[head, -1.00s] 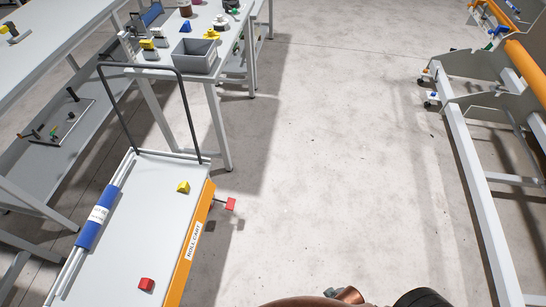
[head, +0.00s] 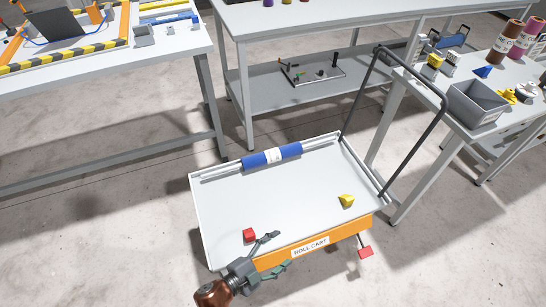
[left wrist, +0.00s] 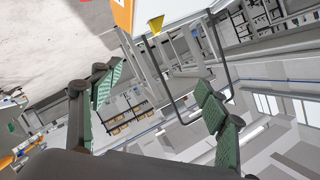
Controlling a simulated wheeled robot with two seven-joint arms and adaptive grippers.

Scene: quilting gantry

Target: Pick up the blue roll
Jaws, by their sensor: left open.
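The blue roll (head: 270,156) lies on a white rod along the far edge of the roll cart (head: 226,211) in the head view. It has a white label band around its middle. My left gripper (head: 274,252) is at the cart's near edge, by the orange panel, and is open and empty. It is well short of the roll, with the cart's top between them. In the left wrist view its two green-padded fingers (left wrist: 160,105) stand wide apart with nothing between them. The roll cannot be made out in that view. My right gripper is not in view.
A red block (head: 249,236) and a yellow block (head: 347,201) lie on the cart's near half. A dark handle (head: 430,92) rises at the cart's right end. Workbenches stand behind; one at right carries a grey bin (head: 476,104). The cart's middle is clear.

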